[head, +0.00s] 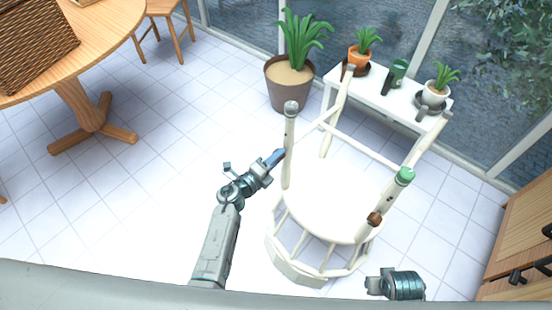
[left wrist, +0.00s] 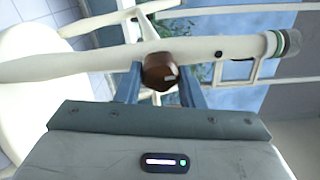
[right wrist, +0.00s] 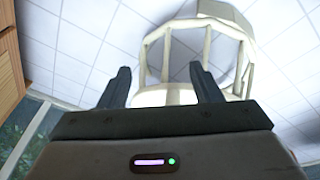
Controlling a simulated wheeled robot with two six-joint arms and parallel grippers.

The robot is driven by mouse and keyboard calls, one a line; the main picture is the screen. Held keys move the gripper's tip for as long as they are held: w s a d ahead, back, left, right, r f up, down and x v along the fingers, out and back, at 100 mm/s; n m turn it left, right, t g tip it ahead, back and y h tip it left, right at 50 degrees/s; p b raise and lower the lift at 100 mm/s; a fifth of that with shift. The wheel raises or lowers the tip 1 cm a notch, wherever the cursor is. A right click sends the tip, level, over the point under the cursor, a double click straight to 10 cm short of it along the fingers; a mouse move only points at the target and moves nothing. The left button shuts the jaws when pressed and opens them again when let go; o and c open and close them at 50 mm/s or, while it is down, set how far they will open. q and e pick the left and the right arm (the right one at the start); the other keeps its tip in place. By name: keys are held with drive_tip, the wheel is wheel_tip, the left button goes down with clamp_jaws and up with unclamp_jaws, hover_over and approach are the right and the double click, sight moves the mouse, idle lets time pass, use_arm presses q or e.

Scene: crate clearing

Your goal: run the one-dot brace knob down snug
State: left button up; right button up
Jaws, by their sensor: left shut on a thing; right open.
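The white frame (head: 325,195) stands on the tiled floor. Its left front post (head: 288,150) has a grey top; its right front post (head: 392,200) has a green top and a brown knob (head: 374,219). My left gripper (head: 277,157) is at the left post. In the left wrist view its fingers (left wrist: 160,88) are shut on a brown knob (left wrist: 160,72) against the post, with one dark dot (left wrist: 218,54) beside it. That knob is hidden in the head view. My right gripper (right wrist: 163,88) is open and empty, near the frame's lower right.
A white bench (head: 385,100) with small potted plants and a green can stands behind the frame, beside a large potted plant (head: 290,75). A wooden table (head: 100,45) is at upper left and a wooden cabinet (head: 520,240) at right.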

wheel_tip(320, 180, up, 13)
drive_tip(key=s+a+t+b, duration=0.1)
drive_tip(key=b, duration=0.3)
use_arm(q)
drive_tip(key=shift+a+f+m+y+b, duration=0.15)
drive_tip(key=shift+m+b, duration=1.05)
drive_tip(key=shift+m, duration=2.65)
drive_tip(key=shift+f+m+y+b, duration=0.1)
drive_tip(key=shift+m+b, duration=1.05)
drive_tip(key=shift+m, duration=2.75)
drive_tip(key=shift+a+f+m+y+b, duration=0.15)
drive_tip(key=shift+m+b, duration=1.05)
drive_tip(key=shift+m, duration=2.65)
use_arm(e)
drive_tip(key=w+a+f+m+t+y, duration=0.1)
drive_tip(key=w+a+f+t+y, duration=0.1)
drive_tip(key=w+a+f+t, duration=0.2)
drive_tip(key=shift+a+f+t+y, duration=0.3)
drive_tip(key=shift+a+t, duration=0.25)
drive_tip(key=shift+t, duration=0.75)
use_arm(q)
drive_tip(key=shift+d, duration=0.1)
use_arm(e)
drive_tip(key=shift+w+r+t, duration=0.3)
drive_tip(key=shift+w+r, duration=0.05)
drive_tip(key=shift+w, duration=0.05)
